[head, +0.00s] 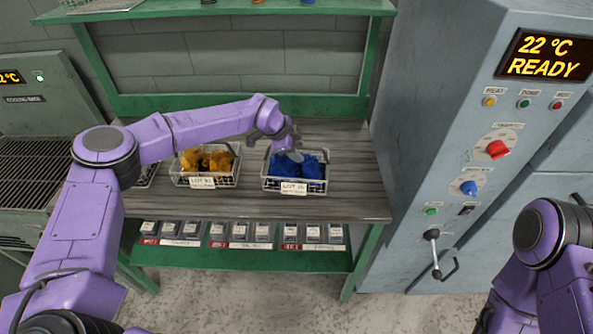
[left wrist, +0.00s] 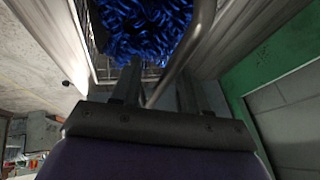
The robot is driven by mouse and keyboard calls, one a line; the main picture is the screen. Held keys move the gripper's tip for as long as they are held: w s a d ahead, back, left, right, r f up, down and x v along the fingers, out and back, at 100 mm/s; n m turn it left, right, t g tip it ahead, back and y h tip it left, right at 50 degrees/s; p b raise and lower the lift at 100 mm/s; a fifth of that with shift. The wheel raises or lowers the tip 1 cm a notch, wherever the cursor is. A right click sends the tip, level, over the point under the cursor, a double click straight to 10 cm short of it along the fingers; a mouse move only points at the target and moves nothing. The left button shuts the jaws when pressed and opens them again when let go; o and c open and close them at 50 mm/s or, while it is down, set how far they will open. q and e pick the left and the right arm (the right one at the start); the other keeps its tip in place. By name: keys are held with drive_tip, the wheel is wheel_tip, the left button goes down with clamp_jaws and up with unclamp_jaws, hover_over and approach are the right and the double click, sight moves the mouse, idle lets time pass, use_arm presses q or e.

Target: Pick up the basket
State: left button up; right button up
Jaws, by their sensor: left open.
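A white wire basket (head: 295,190) filled with blue coils (head: 300,166) stands on the wooden bench top, with a paper label on its front. My left gripper (head: 293,154) is over this basket, pointing down, close to the coils. In the left wrist view the blue coils (left wrist: 145,30) lie just beyond the open fingers (left wrist: 158,82). A grey metal bar (left wrist: 190,45), apparently the basket's handle, runs down into the space between the fingers. Contact with it cannot be told. A similar basket (head: 210,180) with orange coils stands to the left. My right gripper is out of view.
A grey cabinet (head: 470,150) with a lit READY display, knobs and a lever stands right of the bench (head: 345,190). A green shelf frame (head: 240,105) rises behind. Labelled boxes (head: 265,232) line the lower shelf. A cooling rack (head: 35,170) is at left.

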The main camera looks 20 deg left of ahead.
use_arm(q)
clamp_jaws()
drive_tip(key=shift+f, duration=0.1)
idle(1.3)
